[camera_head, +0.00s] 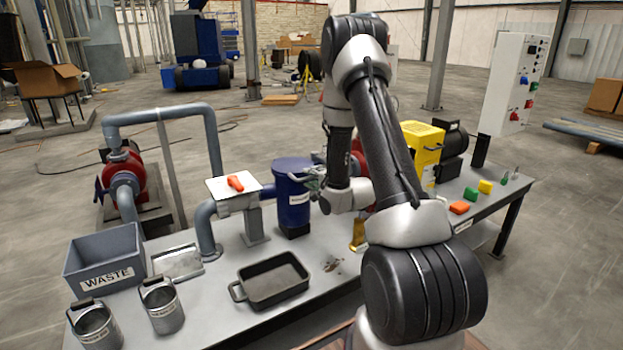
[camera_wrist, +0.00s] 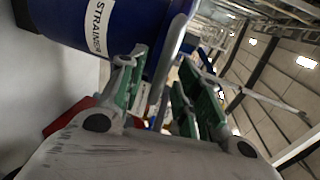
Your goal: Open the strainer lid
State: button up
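The strainer is a blue cylinder (camera_head: 293,210) with a white label, upright on the grey bench. Its lid (camera_head: 292,166) lies flat on top and looks closed. A grey curved handle stands out from the lid's right side. My gripper (camera_head: 316,180) is at that right side, partly hidden by my arm. In the wrist view the labelled blue strainer (camera_wrist: 75,22) is at upper left. The grey handle bar (camera_wrist: 170,50) runs between the green finger pads of my gripper (camera_wrist: 168,95). The fingers stand apart, with gaps beside the bar.
A stand with a white top (camera_head: 233,190) holds an orange object left of the strainer. A yellow machine (camera_head: 423,150) and coloured blocks are to the right.

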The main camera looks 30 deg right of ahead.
jog(key=shift+w+f, duration=0.1)
jog(key=shift+w, duration=0.4)
grip_shut()
